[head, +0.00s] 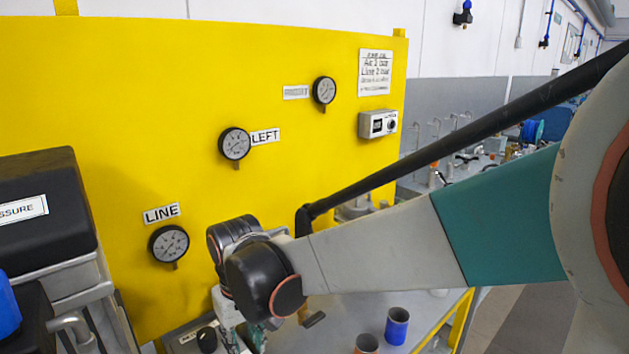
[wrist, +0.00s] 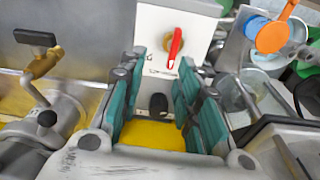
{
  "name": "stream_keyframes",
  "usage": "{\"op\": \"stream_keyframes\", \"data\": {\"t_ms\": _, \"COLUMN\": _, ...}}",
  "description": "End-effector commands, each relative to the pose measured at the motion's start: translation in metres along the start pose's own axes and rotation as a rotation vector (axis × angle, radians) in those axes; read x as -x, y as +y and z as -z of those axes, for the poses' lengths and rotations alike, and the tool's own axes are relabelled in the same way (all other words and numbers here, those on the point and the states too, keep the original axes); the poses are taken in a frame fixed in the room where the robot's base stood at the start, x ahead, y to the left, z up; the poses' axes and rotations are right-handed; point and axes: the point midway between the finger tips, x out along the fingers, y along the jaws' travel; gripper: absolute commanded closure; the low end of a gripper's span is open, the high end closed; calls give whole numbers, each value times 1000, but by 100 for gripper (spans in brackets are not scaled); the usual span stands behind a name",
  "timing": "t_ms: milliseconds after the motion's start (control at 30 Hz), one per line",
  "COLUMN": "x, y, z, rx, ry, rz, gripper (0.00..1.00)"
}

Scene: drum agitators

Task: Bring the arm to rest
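My arm reaches across the head view from the right, and its dark wrist joint (head: 262,280) hangs in front of the yellow panel (head: 110,80) and above the grey bench. My gripper (wrist: 161,75) shows in the wrist view with its teal fingers spread apart and nothing between them. In the head view the gripper is mostly hidden below the wrist joint. Beyond the fingers in the wrist view is a white box with a red lever (wrist: 175,46) on an orange-brown base. I cannot tell whether the fingers touch it.
Pressure gauges, one beside the LEFT label (head: 265,136), are on the panel. A blue cup (head: 397,325) and a brown cup (head: 366,344) stand on the bench. A brass valve (wrist: 42,64) is left of the fingers; an orange paddle-shaped item (wrist: 275,32) is at the right.

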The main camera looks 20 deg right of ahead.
Motion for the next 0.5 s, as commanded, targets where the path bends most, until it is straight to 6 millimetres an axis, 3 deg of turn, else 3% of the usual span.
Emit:
{"op": "stream_keyframes", "data": {"t_ms": 200, "x": 37, "y": 29, "z": -36, "rx": -60, "ry": 135, "rz": -9, "gripper": 69}}
{"op": "stream_keyframes", "data": {"t_ms": 500, "x": 68, "y": 60, "z": -84, "rx": -137, "ry": 320, "rz": -35, "gripper": 69}}
